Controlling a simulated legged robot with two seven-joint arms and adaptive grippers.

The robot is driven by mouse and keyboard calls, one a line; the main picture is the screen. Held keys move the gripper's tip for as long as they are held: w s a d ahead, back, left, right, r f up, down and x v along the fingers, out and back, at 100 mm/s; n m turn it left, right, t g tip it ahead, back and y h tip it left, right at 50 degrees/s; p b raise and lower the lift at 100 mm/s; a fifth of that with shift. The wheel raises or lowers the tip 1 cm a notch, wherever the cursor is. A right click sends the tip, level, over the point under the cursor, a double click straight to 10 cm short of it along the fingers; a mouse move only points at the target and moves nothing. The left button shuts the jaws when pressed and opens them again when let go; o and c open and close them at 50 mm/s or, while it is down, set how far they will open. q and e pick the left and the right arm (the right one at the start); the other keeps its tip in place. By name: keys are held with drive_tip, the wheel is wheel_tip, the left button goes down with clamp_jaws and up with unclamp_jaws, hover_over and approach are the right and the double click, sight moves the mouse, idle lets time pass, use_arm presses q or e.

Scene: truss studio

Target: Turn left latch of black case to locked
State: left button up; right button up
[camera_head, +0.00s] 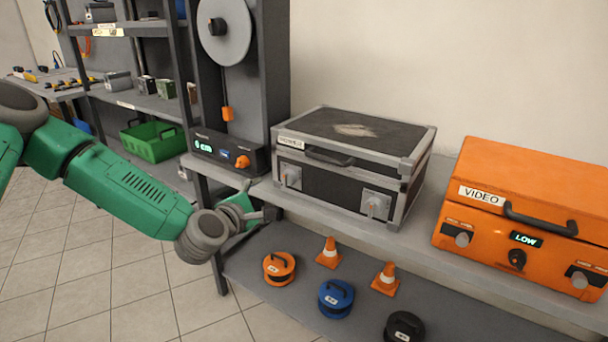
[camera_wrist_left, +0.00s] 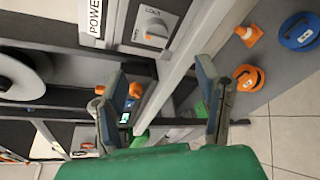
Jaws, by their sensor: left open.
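The black case (camera_head: 330,188) with grey metal edges stands closed on the shelf in the head view. Its left latch (camera_head: 291,176) is a grey knob on a light plate on the front. The right latch (camera_head: 375,206) is a similar knob. In the left wrist view the left latch (camera_wrist_left: 153,33) shows near the top, with a plate marked "LOCK". My left gripper (camera_head: 258,200) is in front of the shelf edge, left of and below the left latch, apart from it. In the wrist view its fingers (camera_wrist_left: 168,105) are spread and nothing is between them. My right gripper is not in view.
An orange VIDEO case (camera_head: 480,222) stands right of the black case. A dark device with a display (camera_head: 225,152) stands to its left. The shelf edge (camera_head: 330,220) runs in front of the case. Cable reels (camera_head: 336,298) and cones (camera_head: 329,253) stand on the lower shelf.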

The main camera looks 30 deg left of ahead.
sight(284, 181)
use_arm(q)
drive_tip(key=x, duration=0.3)
drive_tip(key=a+b+x, duration=0.1)
drive_tip(key=x, duration=0.7)
drive_tip(key=shift+w+a, duration=0.15)
drive_tip(key=shift+a, duration=0.05)
drive_tip(key=shift+w+d+f+b, duration=0.1)
drive_tip(key=shift+w+b, duration=0.05)
drive_tip(key=shift+w, duration=0.35)
drive_tip(key=shift+w+d+b, duration=0.1)
drive_tip(key=shift+w+b, duration=0.05)
drive_tip(key=shift+w, duration=0.3)
drive_tip(key=shift+w+d+r, duration=0.25)
drive_tip(key=shift+w+d, duration=0.1)
drive_tip(key=shift+d, duration=0.25)
drive_tip(key=shift+a, duration=0.2)
drive_tip(key=shift+c, duration=0.9)
drive_tip(key=shift+a+f, duration=0.15)
drive_tip(key=shift+a, duration=0.1)
drive_tip(key=c, duration=0.6)
drive_tip(key=shift+s+a+f, duration=0.1)
drive_tip(key=shift+a, duration=0.15)
drive_tip(key=c, duration=0.4)
drive_tip(key=shift+o, duration=0.3)
drive_tip(key=shift+d, duration=0.1)
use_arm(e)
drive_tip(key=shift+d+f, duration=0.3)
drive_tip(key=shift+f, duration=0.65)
